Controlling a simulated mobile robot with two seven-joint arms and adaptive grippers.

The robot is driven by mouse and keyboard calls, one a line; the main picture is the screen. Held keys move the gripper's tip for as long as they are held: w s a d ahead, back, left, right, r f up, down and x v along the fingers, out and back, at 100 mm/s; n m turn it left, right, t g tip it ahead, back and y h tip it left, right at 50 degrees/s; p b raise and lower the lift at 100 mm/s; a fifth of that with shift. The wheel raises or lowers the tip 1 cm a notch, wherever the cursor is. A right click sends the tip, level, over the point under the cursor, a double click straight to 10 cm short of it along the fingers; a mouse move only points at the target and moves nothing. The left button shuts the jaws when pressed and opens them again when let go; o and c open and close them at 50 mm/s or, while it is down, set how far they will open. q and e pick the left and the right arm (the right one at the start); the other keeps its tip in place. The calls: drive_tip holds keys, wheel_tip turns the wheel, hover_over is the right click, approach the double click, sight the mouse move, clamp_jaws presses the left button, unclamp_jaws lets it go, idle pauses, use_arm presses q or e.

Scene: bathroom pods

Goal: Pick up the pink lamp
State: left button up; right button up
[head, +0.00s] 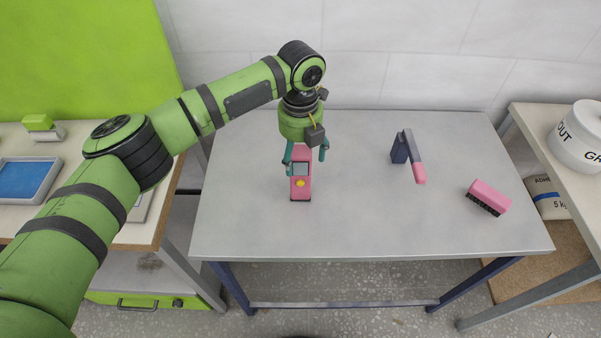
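My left gripper (306,158) is above the left part of the grey table, pointing down, its two teal fingers apart. A pink handheld device (301,189) with a grey screen and yellow button is right below and between the fingers; its far end is partly hidden, and I cannot tell whether a finger touches it. A slim pink-tipped piece with a grey bar and dark blue block (399,149) sits right of it and looks most like the lamp, though I cannot be sure. It is clear of the gripper. My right gripper is not in view.
A pink brush-like block (488,197) with dark bristles lies at the table's right. The grey table (350,220) is bare in front and in the middle. A side bench (540,125) with a white pot (578,140) stands right. A blue tray (30,180) is on the left bench.

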use_arm(q)
drive_tip(key=shift+r, duration=0.1)
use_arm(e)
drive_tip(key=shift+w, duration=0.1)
